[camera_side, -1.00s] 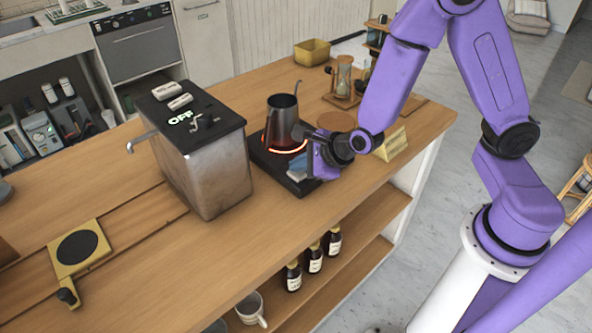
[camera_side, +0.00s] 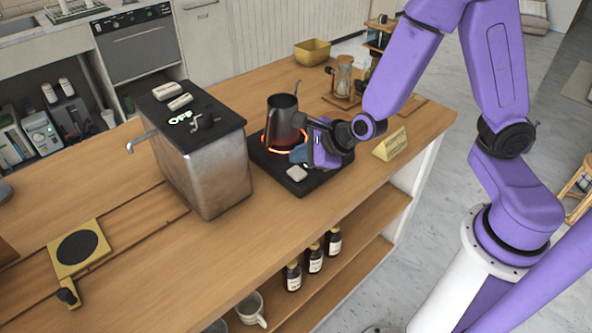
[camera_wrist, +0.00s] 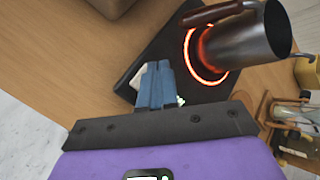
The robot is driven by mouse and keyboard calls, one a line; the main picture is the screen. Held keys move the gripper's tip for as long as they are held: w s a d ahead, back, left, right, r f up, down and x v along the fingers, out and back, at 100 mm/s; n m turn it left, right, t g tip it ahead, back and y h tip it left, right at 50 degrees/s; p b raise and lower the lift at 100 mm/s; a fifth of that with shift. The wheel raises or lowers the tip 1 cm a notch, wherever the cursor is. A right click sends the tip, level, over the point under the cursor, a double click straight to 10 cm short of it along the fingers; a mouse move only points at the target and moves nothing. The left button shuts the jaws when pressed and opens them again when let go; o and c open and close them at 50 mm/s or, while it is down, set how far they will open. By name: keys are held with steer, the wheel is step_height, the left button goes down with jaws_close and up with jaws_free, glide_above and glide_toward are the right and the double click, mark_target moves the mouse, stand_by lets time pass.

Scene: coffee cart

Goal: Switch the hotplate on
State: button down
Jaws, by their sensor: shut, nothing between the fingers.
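The hotplate (camera_side: 265,159) is a flat black slab on the wooden counter. Its heating ring glows orange-red around the base of a dark metal kettle, in both views. A pale switch (camera_side: 296,173) lies at its near end in the side view. My gripper (camera_side: 298,155) is above this end, close to the kettle, and it looks apart from the switch. In the wrist view my gripper's (camera_wrist: 156,68) blue fingers are together and empty over the hotplate (camera_wrist: 165,45), hiding most of the switch; a pale edge (camera_wrist: 136,78) shows beside them.
The kettle (camera_side: 283,118) stands on the ring. A metal box-shaped urn (camera_side: 215,175) with a black top and a lit "OFF" sign is left of the hotplate. A small wooden sign (camera_side: 390,146) and an hourglass (camera_side: 343,78) stand to the right. The counter front is clear.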

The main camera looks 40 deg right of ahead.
mark_target(300, 174)
steer(key=shift+r, duration=2.5)
steer(key=s+d+r+m+g+h, duration=0.1)
steer(key=s+d+r+m+h, duration=0.2)
steer(key=m, duration=0.7)
steer(key=s+d+m+g, duration=0.1)
steer(key=s+d+m, duration=0.4)
steer(key=m, duration=0.5)
steer(key=s+a+m+g+y, duration=0.1)
steer(key=s+m+g, duration=0.5)
steer(key=s+m, duration=0.8)
steer(key=s, duration=0.3)
steer(key=shift+r+m+g+y, duration=0.3)
steer(key=shift+r+m+g, duration=0.05)
steer(key=shift+m+g, duration=0.05)
